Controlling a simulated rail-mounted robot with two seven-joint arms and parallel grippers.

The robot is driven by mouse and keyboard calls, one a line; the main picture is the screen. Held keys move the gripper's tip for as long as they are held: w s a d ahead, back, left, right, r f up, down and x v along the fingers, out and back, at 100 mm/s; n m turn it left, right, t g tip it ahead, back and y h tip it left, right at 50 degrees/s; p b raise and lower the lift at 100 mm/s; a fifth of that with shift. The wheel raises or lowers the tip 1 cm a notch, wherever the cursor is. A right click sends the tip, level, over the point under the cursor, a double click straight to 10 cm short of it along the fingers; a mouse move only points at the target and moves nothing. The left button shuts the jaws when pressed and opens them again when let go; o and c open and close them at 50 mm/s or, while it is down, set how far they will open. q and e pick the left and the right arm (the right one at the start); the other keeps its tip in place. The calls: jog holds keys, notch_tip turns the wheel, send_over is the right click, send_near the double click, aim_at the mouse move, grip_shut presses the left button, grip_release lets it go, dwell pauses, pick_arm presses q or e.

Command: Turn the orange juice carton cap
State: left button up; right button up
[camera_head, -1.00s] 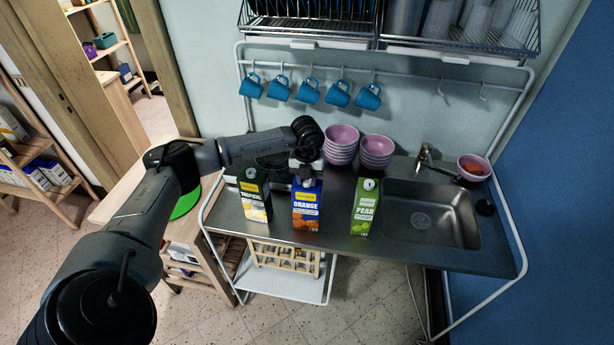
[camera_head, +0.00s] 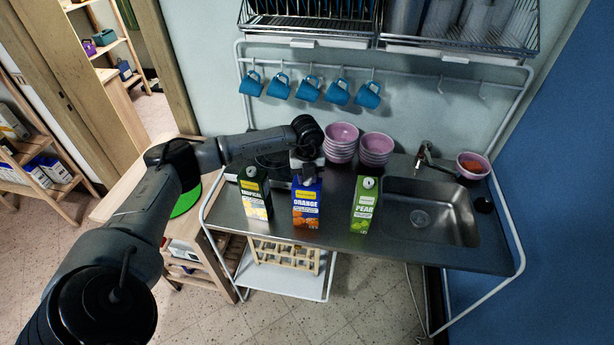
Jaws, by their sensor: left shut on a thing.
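The blue orange juice carton (camera_head: 306,207) stands upright on the steel counter, between the green-black tropical carton (camera_head: 255,194) on its left and the green pear carton (camera_head: 364,207) on its right. My left arm comes in from the left, and its wrist is above and behind the orange carton. My left gripper (camera_head: 308,174) points down at the top of the orange carton, shut on its cap. The cap itself is hidden by the fingers. My right gripper is not in view.
Stacked pink bowls (camera_head: 341,143) stand behind the cartons. A sink (camera_head: 430,212) with a faucet (camera_head: 424,156) is to the right. Blue mugs (camera_head: 308,89) hang from a rail above. The pear and tropical cartons stand close on either side.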

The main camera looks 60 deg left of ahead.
aim_at(307, 179)
pick_arm(q)
jog(key=o, duration=0.9)
jog(key=shift+o, duration=0.2)
notch_tip(307, 179, up, 14)
jog(key=b, duration=0.1)
jog(key=shift+f, duration=0.1)
dwell(0.3)
